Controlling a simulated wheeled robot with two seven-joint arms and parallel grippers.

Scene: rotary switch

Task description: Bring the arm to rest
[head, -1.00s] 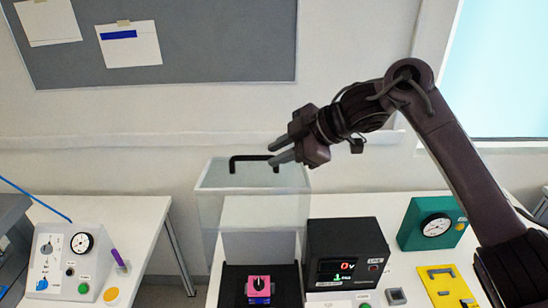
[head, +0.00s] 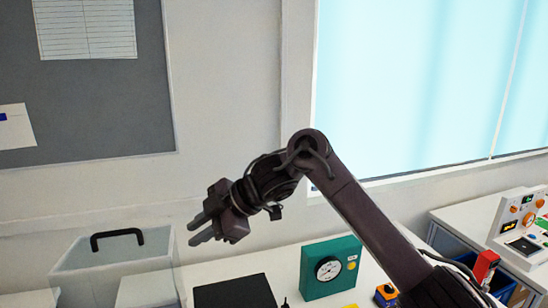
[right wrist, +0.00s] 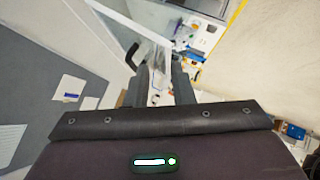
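My right arm comes in from the lower right in the head view and bends at a raised elbow. My right gripper (head: 194,230) is held up in the air in front of the pale wall, pointing left. Its two fingers are apart with nothing between them. In the right wrist view the gripper (right wrist: 160,84) also shows its fingers apart and empty. My left gripper is not in view. The pink rotary switch is outside the head view now.
A clear box with a black handle (head: 117,235) stands left of and below the gripper. A black box (head: 235,292) and a green gauge box (head: 310,285) stand on the white bench. A side table with an orange-knobbed panel (head: 522,225) is at right. Air around the gripper is free.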

